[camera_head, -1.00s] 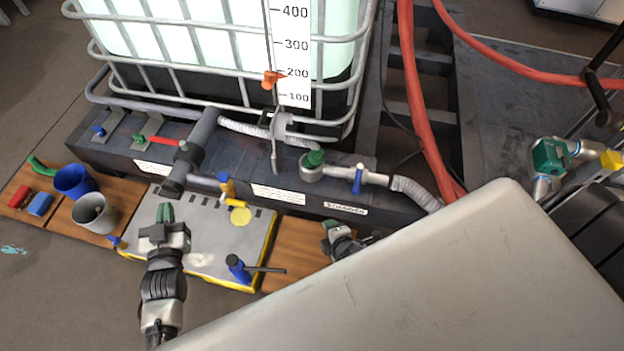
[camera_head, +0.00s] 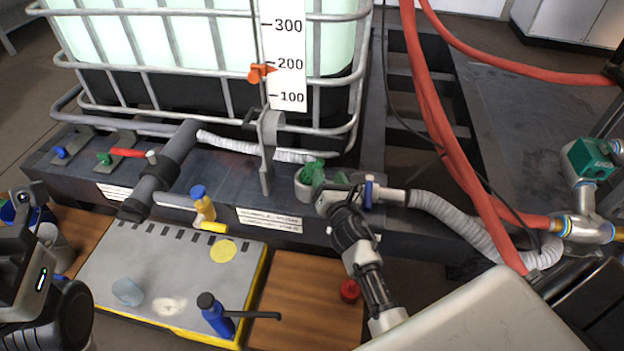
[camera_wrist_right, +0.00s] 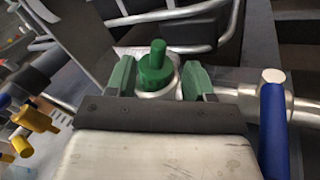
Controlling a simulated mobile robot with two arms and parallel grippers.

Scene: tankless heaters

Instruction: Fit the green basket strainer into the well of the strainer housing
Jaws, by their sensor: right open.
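The green basket strainer (camera_wrist_right: 154,68) shows in the right wrist view as a green knob on a wider green top. It stands upright at the mouth of the grey strainer housing (camera_head: 303,189); how deep it sits in the well is hidden. My right gripper (camera_wrist_right: 158,80) is open, its green fingers on either side of the strainer with visible gaps. In the head view my right gripper (camera_head: 322,184) overlaps the housing, and green fingers and strainer are hard to separate. My left gripper (camera_head: 28,198) is at the left edge, its jaws not clearly shown.
A blue-handled valve (camera_head: 368,191) stands right of the housing, with a grey corrugated hose (camera_head: 452,212) beyond. A white-caged tank (camera_head: 210,60) rises behind. A red cap (camera_head: 349,290) lies on the wooden board.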

